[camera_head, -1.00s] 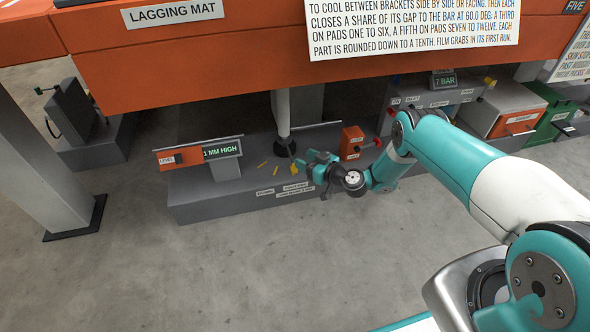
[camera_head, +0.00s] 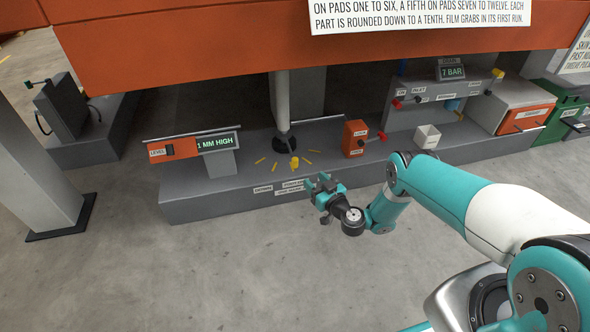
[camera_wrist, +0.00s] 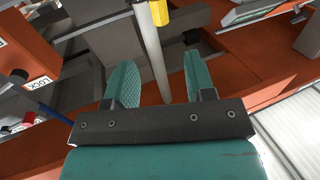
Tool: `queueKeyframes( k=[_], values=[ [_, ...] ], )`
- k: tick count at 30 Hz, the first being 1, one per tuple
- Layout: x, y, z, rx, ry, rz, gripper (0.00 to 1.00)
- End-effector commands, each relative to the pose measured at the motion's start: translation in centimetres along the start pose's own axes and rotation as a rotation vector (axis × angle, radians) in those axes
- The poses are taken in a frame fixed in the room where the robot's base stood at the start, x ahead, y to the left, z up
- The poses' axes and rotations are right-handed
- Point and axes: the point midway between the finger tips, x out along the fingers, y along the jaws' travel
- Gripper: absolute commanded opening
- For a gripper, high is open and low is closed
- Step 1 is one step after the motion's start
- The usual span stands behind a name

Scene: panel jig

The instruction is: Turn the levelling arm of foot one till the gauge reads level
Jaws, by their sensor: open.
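The foot's grey post (camera_head: 281,95) stands on a black base (camera_head: 285,143) on a low grey plinth (camera_head: 215,199). The levelling arm shows as a yellow-ended piece (camera_head: 294,163) at the front of the base, with yellow marks fanned around it. Its yellow end (camera_wrist: 159,12) is at the top of the wrist view, beyond the fingertips. The gauge (camera_head: 217,143) left of the foot reads "1 MM HIGH". My gripper (camera_head: 319,184) is open and empty, in front of and right of the yellow end, apart from it. Its two fingers (camera_wrist: 160,78) are spread in the wrist view.
An orange lock box (camera_head: 355,138) with a red-knobbed lever stands right of the foot. Further right are a "7 BAR" panel (camera_head: 452,72), a small white box (camera_head: 428,136) and an orange box (camera_head: 512,105). An orange beam (camera_head: 180,45) overhangs. The floor in front is clear.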

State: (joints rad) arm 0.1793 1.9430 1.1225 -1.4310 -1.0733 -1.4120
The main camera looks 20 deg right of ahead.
Motion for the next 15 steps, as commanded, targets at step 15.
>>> queueKeyframes(
  k=[15],
  values=[
    [8.6, -0.2, 0.4, -0.004, 0.003, -0.005, 0.5]
  ],
)
